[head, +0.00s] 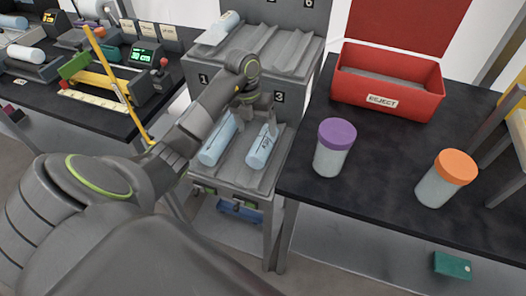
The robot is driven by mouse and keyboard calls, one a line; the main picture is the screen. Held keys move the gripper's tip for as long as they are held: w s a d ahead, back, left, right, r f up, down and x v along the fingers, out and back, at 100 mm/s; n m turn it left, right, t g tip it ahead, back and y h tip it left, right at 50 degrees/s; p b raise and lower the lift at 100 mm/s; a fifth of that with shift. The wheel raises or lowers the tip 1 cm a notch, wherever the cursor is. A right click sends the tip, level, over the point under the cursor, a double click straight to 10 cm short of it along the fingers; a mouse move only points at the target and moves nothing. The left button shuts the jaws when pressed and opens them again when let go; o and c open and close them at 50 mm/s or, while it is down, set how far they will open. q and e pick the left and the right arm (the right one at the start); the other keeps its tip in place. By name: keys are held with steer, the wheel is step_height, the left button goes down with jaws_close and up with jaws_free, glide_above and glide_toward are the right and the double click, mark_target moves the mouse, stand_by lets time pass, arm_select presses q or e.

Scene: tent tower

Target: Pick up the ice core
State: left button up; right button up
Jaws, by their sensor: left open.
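Two pale blue cylinders that look like ice cores lie in the grooves of a grey rack's lower tier: a left one (214,146) and a right one (259,152). A third pale cylinder (225,24) lies on the upper tier. My left gripper (255,118) is open above the lower tier, over the upper ends of the two cores. Its fingers partly cover that area, and I cannot tell whether they touch a core. My right gripper is not in view.
The grey rack (283,45) has numbered slots. To its right, a black table (390,165) carries a red REJECT bin (390,95), a purple-lidded jar (332,160) and an orange-lidded jar (436,188). A left bench (95,115) holds instruments and another pale cylinder (27,54).

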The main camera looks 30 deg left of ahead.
mark_target(262, 138)
arm_select(q)
steer(key=shift+w+d+f+b, duration=0.1)
steer(key=shift+d+f+b, duration=0.1)
steer(key=shift+f+b, duration=0.4)
steer(key=shift+w+d+f+b, duration=0.1)
steer(key=shift+d+f+b, duration=0.25)
steer(key=shift+f, duration=0.4)
steer(key=shift+w+d+f+b, duration=0.1)
steer(key=shift+f+b, duration=0.45)
steer(key=shift+f, duration=0.15)
step_height(262, 138, down, 2)
steer(key=shift+d, duration=0.15)
steer(key=c, duration=1.3)
steer(key=shift+w+r, duration=0.1)
steer(key=shift+r, duration=0.05)
